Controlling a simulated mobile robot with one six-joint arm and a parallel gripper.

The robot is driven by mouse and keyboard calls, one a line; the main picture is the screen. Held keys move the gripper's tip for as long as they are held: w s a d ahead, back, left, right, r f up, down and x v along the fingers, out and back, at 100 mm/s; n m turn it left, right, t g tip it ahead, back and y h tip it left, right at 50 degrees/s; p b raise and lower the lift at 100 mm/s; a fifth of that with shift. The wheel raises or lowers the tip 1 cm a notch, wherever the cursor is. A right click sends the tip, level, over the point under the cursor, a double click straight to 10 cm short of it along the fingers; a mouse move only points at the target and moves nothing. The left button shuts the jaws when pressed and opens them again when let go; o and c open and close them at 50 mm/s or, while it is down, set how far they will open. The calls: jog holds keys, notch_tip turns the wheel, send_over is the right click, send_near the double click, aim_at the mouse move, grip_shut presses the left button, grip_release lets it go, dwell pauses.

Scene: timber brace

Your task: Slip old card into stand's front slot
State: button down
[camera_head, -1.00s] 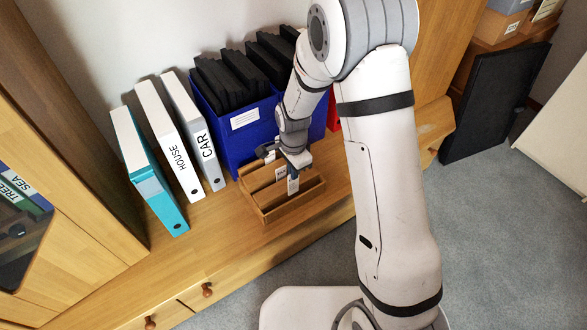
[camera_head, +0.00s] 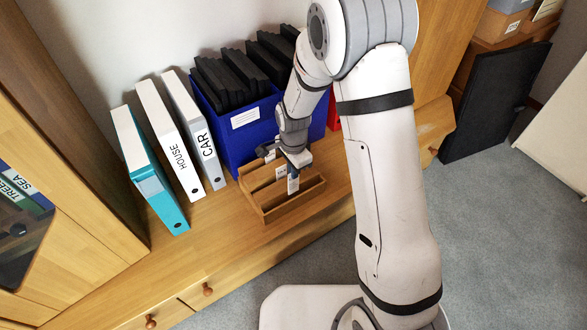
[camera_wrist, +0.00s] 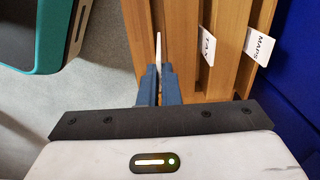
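The wooden stand (camera_head: 281,214) sits on the wooden cabinet top, in front of a blue box. It also shows in the wrist view (camera_wrist: 184,70), with several parallel rails. My gripper (camera_head: 294,170) is over the stand. In the wrist view its blue fingers (camera_wrist: 158,82) are closed on a thin white card (camera_wrist: 158,50), seen edge-on. The card (camera_head: 293,186) hangs at the stand's front side; I cannot tell if its lower edge is inside the front slot. Cards labelled TAX (camera_wrist: 207,46) and MAPS (camera_wrist: 260,47) stand in the slots behind.
The blue box (camera_head: 235,140) with black folders (camera_head: 240,75) stands close behind the stand. White binders HOUSE (camera_head: 172,140) and CAR (camera_head: 196,130) and a teal binder (camera_head: 155,180) stand to its left. The cabinet top (camera_head: 215,240) in front is clear.

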jog(key=shift+f, duration=0.15)
jog(key=shift+f+b, duration=1.95)
jog(key=shift+f, duration=0.85)
jog(key=c, duration=1.1)
grip_release()
jog(key=shift+r, duration=0.15)
jog(key=shift+r+p, duration=3)
jog(key=shift+r, duration=0.9)
